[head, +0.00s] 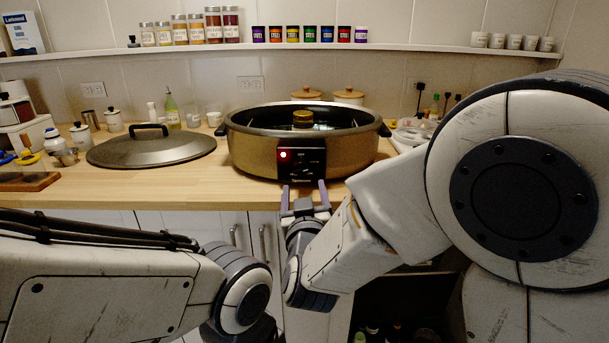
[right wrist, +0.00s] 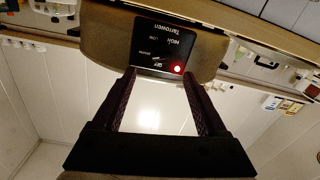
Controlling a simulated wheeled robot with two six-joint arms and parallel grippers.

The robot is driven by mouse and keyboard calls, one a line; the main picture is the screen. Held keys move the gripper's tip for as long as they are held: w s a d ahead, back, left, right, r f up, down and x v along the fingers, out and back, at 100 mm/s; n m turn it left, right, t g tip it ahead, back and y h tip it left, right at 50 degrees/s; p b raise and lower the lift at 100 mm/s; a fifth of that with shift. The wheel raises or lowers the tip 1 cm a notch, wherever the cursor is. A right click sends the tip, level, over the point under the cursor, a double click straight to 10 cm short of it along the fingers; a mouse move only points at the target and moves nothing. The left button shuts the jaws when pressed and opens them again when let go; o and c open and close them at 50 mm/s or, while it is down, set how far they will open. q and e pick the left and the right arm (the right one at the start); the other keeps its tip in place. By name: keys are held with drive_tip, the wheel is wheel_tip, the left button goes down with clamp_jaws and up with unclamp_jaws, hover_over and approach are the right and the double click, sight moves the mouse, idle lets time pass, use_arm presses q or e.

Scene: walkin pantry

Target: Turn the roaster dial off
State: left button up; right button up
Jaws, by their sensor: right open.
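The roaster (head: 250,152) is a wide bronze oval pan with a black rim, standing on the wooden counter. Its black control panel (head: 301,163) faces me, with a lit red light (head: 285,155). The panel also shows upside down in the right wrist view (right wrist: 163,46), with HIGH, LOW and other small markings and the red light lit. The dial is dark on the dark panel, and I cannot make out its setting. My right gripper (head: 304,195) is open and empty, just in front of and below the panel. Its two fingers (right wrist: 160,80) point toward the panel. My left gripper is out of view; only its arm shows.
The roaster's dark lid (head: 152,149) lies on the counter to the left. A wooden board (head: 28,181) and small jars stand farther left. A shelf (head: 420,47) with spice jars runs above. The counter (head: 120,194) is clear in front of the lid.

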sight(302, 171)
drive_tip(key=w, duration=0.8)
drive_tip(key=shift+w+a, duration=0.35)
drive_tip(key=shift+d, duration=0.1)
clamp_jaws()
